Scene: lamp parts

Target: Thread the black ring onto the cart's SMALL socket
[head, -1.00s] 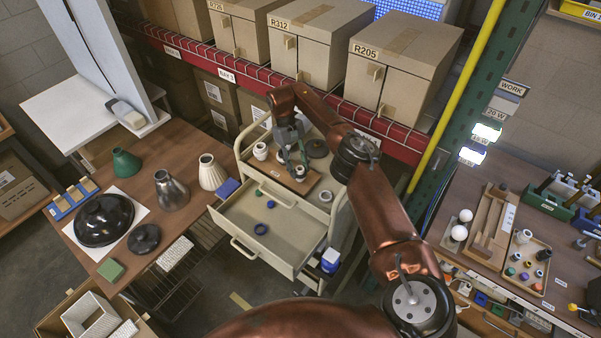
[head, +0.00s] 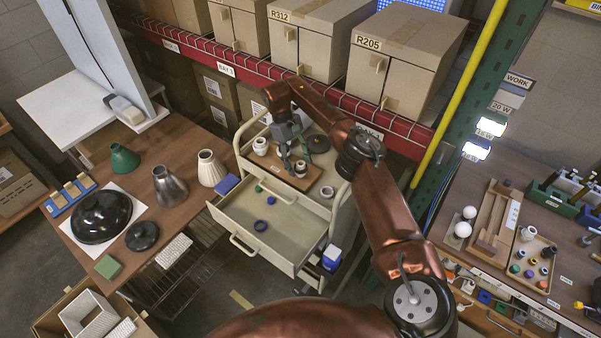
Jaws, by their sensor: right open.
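The beige cart (head: 313,258) stands mid-view with its top drawer open. A brown board (head: 277,169) lies on the cart's top. A pale socket (head: 260,147) is at the board's left, and a smaller pale socket with a dark top (head: 300,169) is at its right. My right gripper (head: 293,166) is open, pointing down over the board, beside the smaller socket. Whether it touches that socket is too small to tell. I cannot make out the black ring for certain; the dark band at the smaller socket could be it. My left gripper is not in view.
A dark disc (head: 318,144) and another pale part (head: 327,192) are on the cart top. A table with lamp shades (head: 208,170) is left; a red shelf beam (head: 310,89) runs behind; a workbench (head: 560,235) is right.

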